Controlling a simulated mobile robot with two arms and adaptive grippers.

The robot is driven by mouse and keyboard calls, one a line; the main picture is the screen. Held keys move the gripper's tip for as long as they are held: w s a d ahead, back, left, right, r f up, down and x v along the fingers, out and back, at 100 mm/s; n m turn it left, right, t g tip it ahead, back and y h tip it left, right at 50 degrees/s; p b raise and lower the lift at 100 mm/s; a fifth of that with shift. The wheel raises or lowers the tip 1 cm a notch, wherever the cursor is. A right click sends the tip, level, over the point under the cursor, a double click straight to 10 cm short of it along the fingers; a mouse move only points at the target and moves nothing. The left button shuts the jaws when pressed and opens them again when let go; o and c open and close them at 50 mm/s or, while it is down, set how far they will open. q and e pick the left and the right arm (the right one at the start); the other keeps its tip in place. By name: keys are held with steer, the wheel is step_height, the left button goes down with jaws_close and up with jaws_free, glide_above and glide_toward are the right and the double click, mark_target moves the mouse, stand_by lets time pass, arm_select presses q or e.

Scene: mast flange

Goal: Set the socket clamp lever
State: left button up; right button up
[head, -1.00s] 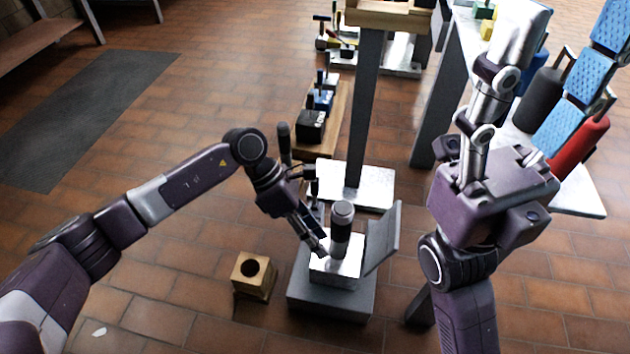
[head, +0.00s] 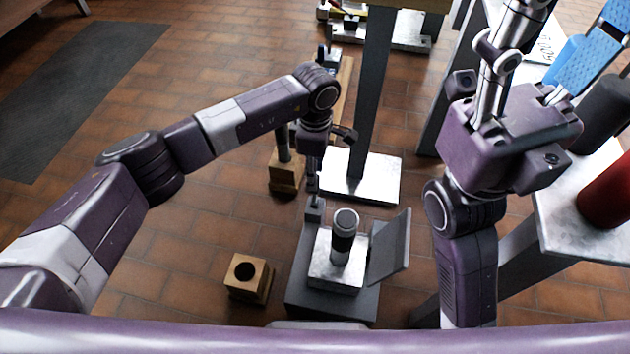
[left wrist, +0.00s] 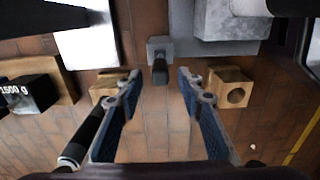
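The socket is a bright metal block (head: 333,273) on a grey base, with a black and silver mast stub (head: 344,238) upright in it. A small grey block (head: 313,211) at the socket's back left seems to be the clamp lever's mount. The left wrist view shows this grey block (left wrist: 160,46) with a short dark handle (left wrist: 160,72), likely the lever. My left gripper (head: 313,187) points down just above it. Its blue-padded fingers (left wrist: 158,84) are apart, with the handle between and beyond the tips; contact is not visible.
A tilted grey plate (head: 390,246) stands right of the socket. A wooden block with a hole (head: 247,277) is at its left. Another wooden block (head: 284,178) holds a dark cylinder. A post on a metal foot (head: 385,178) stands behind. Open tiled floor lies left.

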arm_select(q)
step_height(320, 180, down, 5)
steer(key=shift+r+b, duration=0.15)
steer(key=shift+b, duration=0.65)
steer(key=shift+c, duration=0.2)
jaws_close()
